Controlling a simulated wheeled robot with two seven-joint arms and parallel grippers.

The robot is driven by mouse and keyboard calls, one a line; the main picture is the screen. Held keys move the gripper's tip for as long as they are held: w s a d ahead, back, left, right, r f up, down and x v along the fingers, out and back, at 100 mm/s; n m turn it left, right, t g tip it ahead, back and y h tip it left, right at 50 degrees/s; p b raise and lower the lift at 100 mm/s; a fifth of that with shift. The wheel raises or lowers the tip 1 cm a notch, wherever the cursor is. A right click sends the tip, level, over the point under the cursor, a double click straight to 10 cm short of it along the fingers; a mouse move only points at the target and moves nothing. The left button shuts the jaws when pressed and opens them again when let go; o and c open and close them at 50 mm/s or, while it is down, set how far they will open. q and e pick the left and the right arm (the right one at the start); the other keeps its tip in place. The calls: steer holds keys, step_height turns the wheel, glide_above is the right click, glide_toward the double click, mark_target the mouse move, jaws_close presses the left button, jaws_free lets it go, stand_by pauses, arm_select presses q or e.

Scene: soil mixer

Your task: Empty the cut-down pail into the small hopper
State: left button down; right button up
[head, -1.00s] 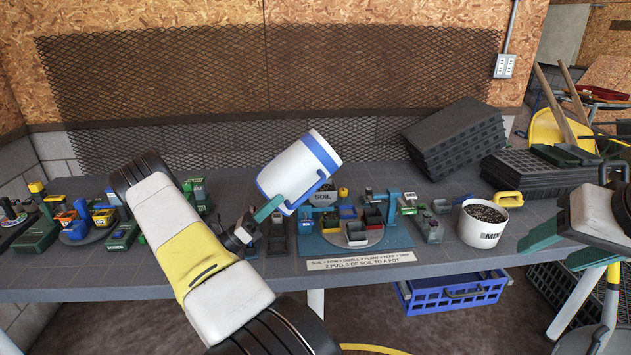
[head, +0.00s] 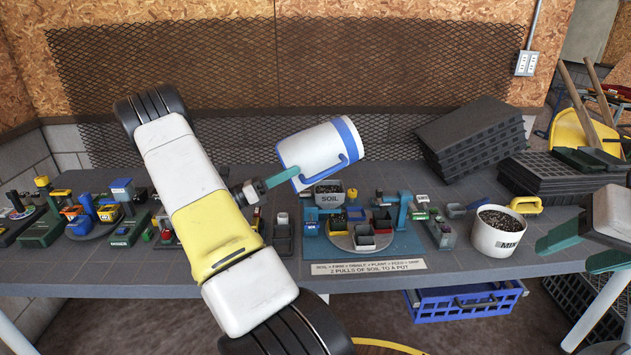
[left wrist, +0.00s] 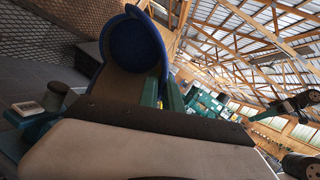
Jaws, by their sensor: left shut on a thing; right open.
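The cut-down pail (head: 311,152) is white with blue trim and a blue handle. It is held tilted well over on its side, above the bench. My left gripper (head: 272,182) is shut on it at its lower left side. In the left wrist view the pail's round blue end (left wrist: 135,45) shows beyond the fingers. The small hopper (head: 329,198), labelled SOIL, stands just below the pail, apart from it, with dark material at its top. I cannot see into the pail in the head view. My right gripper (head: 566,246) is open and empty at the right, over the bench's front edge.
A white MIX tub (head: 497,238) of dark soil stands near my right gripper. A turntable (head: 350,238) with small pots sits below the hopper. Black trays (head: 470,138) are stacked at the back right. Small machines crowd the left bench. A blue crate (head: 465,304) is below.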

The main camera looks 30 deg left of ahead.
arm_select(q)
steer(key=r+g+y, duration=0.1)
steer(key=r, duration=0.1)
steer(key=d+r+g+y, duration=0.1)
steer(key=r, duration=0.2)
steer(key=w+r+g+y, duration=0.1)
steer(key=r, duration=0.2)
steer(key=shift+d+r, duration=0.15)
steer(key=shift+r, duration=0.1)
steer(key=w+d+r+g+y, duration=0.5)
steer(key=w+d+r+g, duration=0.15)
steer(key=r, duration=0.35)
steer(key=w+d+r+g+y, duration=0.2)
steer(key=w+d+g+y, duration=0.4)
steer(key=w+d, duration=0.3)
steer(key=shift+w+r+m+g+y, duration=0.35)
steer(key=shift+w+r+m+y, duration=0.05)
steer(key=shift+d, duration=0.1)
